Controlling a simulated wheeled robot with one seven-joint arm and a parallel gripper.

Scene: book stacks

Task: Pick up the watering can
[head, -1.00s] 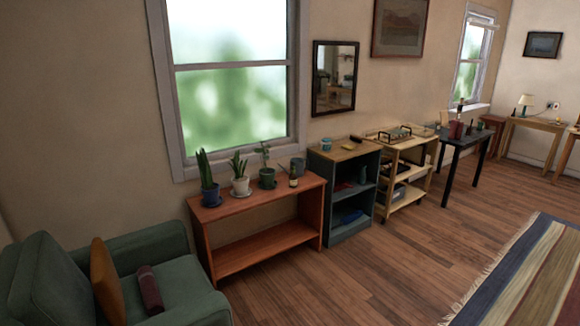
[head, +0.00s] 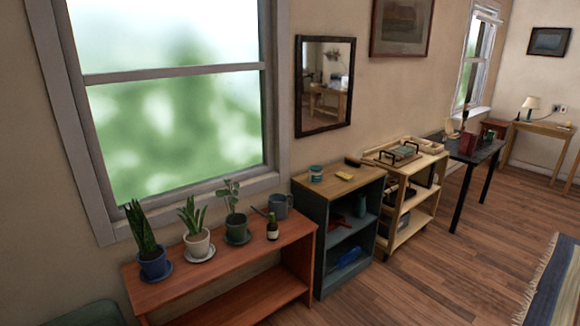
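A grey-blue watering can (head: 279,206) stands at the back right of the reddish wooden plant bench (head: 215,267), under the window. Its spout points left, toward the plants. A small brown bottle (head: 272,228) with a pale label stands just in front of it. My gripper is not in view.
Three potted plants stand left of the can: a blue pot (head: 153,264), a white pot (head: 198,244) and a dark green pot (head: 236,231). A grey cabinet (head: 312,232) adjoins on the right. Wooden floor (head: 420,280) in front is clear up to the striped rug (head: 556,295).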

